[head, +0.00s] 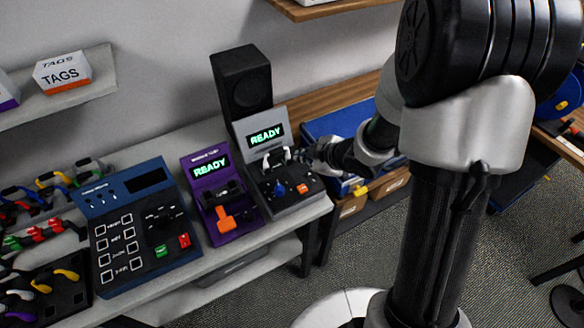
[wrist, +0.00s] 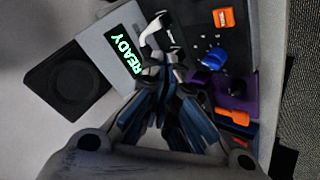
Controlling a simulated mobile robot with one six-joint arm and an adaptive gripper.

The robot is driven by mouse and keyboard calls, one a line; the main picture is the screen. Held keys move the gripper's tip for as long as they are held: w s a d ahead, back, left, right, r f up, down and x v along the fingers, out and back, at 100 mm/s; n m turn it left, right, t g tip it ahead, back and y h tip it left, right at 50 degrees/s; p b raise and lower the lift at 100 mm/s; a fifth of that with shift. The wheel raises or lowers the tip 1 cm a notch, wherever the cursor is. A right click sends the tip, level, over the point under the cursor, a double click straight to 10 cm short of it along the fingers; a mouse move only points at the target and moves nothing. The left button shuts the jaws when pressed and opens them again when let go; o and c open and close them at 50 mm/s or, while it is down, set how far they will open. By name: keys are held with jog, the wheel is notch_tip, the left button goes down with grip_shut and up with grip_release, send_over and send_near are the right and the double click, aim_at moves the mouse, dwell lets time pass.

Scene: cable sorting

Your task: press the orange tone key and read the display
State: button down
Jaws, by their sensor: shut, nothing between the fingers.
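The tone tester is a dark box with a grey upright panel and a black speaker (head: 243,80) behind it. Its display (head: 265,136) glows green and reads READY; it also shows in the wrist view (wrist: 124,52). The orange key (head: 302,188) is on the box's front right top; in the wrist view the key (wrist: 223,17) is at upper right, uncovered. A white cable (wrist: 153,30) sits on the tester below the display. My gripper (wrist: 163,75) is shut and empty, above the tester near the display and cable, apart from the orange key.
A blue knob (head: 280,190) stands beside the key. A purple tester (head: 208,174) with an orange lever (head: 226,221), also reading READY, is to its left. A blue keypad unit (head: 130,225) and several coloured cables lie farther left. A TAGS box (head: 62,73) sits on a shelf.

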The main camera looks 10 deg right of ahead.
aim_at(300, 190)
jog(key=shift+s+a+f+n+y, duration=0.3)
jog(key=shift+s+a+f+y, duration=0.1)
jog(key=shift+a+f, duration=0.15)
jog(key=shift+w, duration=0.1)
notch_tip(300, 190, down, 9)
jog(key=b, duration=0.8)
jog(key=shift+r, duration=0.15)
dwell(0.8)
jog(key=shift+f+b, duration=0.45)
